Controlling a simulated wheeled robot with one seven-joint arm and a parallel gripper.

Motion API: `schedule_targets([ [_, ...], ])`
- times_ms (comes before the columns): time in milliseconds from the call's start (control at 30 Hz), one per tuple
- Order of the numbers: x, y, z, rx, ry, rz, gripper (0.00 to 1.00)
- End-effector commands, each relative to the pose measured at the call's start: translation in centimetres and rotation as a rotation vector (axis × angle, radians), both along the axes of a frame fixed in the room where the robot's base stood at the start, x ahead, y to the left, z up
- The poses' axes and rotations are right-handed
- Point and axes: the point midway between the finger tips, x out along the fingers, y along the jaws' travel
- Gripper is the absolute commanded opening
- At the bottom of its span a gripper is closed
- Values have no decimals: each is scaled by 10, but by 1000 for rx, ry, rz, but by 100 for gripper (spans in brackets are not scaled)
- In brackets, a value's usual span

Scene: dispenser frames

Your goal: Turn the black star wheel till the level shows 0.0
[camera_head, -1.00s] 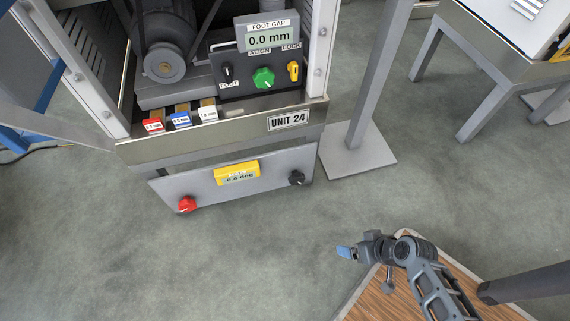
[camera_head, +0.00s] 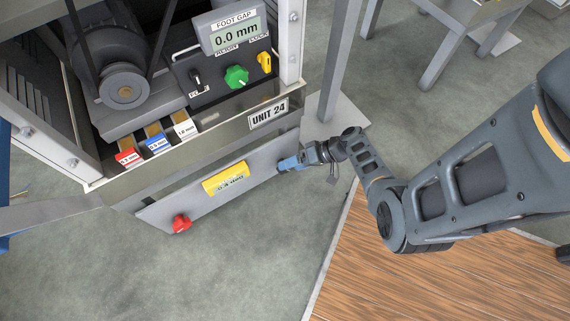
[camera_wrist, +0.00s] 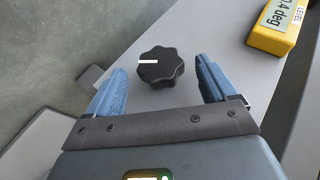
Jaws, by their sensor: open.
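The black star wheel (camera_wrist: 160,67), with a white mark on its face, sits on the grey panel (camera_wrist: 190,22) in the wrist view. My gripper (camera_wrist: 160,72) is open, with one blue finger on each side of the wheel and a gap to both. In the head view my gripper (camera_head: 284,165) is at the panel's right end and hides the wheel. The yellow level (camera_head: 226,178) is on the panel to the left of my gripper. In the wrist view the level (camera_wrist: 284,22) shows 0.4 deg, with the start of the reading cut off.
A red star wheel (camera_head: 181,223) is at the panel's left end. Above are a green knob (camera_head: 236,76), a yellow lock knob (camera_head: 264,61) and the foot gap display (camera_head: 235,32) reading 0.0 mm. A grey post (camera_head: 340,60) stands close behind my gripper.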

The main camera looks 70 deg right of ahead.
Motion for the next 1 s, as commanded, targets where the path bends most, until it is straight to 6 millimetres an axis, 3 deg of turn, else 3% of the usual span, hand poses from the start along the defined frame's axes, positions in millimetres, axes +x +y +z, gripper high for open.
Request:
schedule_targets([
  [200, 19, 10, -18, 1, 1, 0, 85],
  [600, 24, 13, -21, 0, 1, -1, 84],
  [1000, 24, 13, -21, -1, 2, -1, 46],
])
